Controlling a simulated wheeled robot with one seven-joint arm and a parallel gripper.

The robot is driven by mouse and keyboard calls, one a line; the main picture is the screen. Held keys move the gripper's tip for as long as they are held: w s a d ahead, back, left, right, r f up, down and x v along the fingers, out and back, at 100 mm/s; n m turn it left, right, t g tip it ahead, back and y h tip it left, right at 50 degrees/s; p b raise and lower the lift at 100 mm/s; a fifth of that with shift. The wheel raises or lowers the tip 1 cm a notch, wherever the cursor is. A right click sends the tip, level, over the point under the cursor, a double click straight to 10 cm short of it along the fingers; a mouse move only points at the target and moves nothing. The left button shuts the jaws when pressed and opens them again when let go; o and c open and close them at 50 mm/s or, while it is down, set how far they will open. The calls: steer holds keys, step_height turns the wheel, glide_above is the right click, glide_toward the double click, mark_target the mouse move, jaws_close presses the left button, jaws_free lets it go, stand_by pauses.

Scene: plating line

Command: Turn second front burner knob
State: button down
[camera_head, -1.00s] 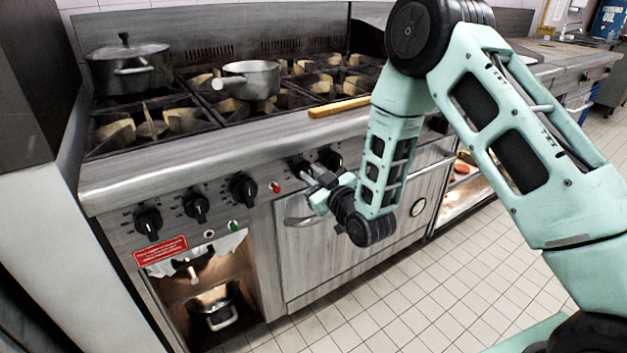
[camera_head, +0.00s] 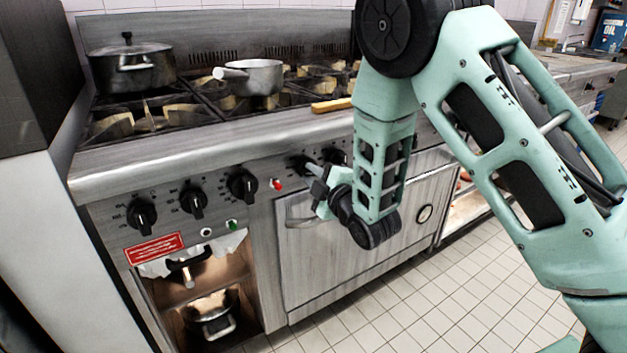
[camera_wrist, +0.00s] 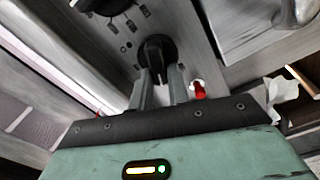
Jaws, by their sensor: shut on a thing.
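A row of black knobs runs along the steel front of the range. Three stand at the left (camera_head: 142,214), (camera_head: 193,201), (camera_head: 242,185). Past a red lamp (camera_head: 277,184) are two more knobs, the first (camera_head: 300,164) and the second (camera_head: 334,157), beside my arm. My gripper (camera_head: 314,173) is at the first knob right of the lamp. In the wrist view my gripper (camera_wrist: 158,80) has one finger on each side of a black knob (camera_wrist: 155,48) and is shut on it. The red lamp (camera_wrist: 198,90) shows beside the right finger.
A dark lidded pot (camera_head: 132,68) and a small saucepan (camera_head: 254,76) stand on the burners above. A wooden-handled item (camera_head: 331,105) lies near the range's front edge. An oven door (camera_head: 345,235) is below my gripper. Open tiled floor (camera_head: 460,300) lies to the right.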

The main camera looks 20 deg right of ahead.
steer(key=shift+f+n+b, duration=0.2)
steer(key=shift+n+b, duration=0.15)
steer(key=shift+n, duration=0.65)
steer(key=c, duration=1.3)
jaws_free()
steer(key=shift+c, duration=0.2)
steer(key=shift+s, duration=0.1)
steer(key=p+v, duration=0.8)
steer(key=v, duration=0.4)
